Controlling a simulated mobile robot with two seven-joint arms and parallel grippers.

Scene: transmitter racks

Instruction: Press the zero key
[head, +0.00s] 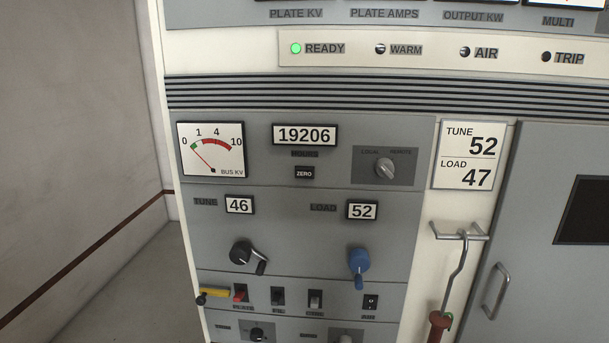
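The zero key (305,173) is a small dark rectangular key with white lettering reading ZERO. It sits on the grey panel just below the hours counter (305,135), which reads 19206. To its left is the bus kV meter (211,148), its needle pointing to the upper left near the low end of the scale. Neither my left nor my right gripper shows in the head view. Nothing covers the key.
A local/remote switch (385,168) sits right of the key. Below are a black tune knob (242,252) and blue load knob (358,262). A hooked rod (459,270) hangs at right by a door handle (496,290). Open floor (140,280) lies left of the rack.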

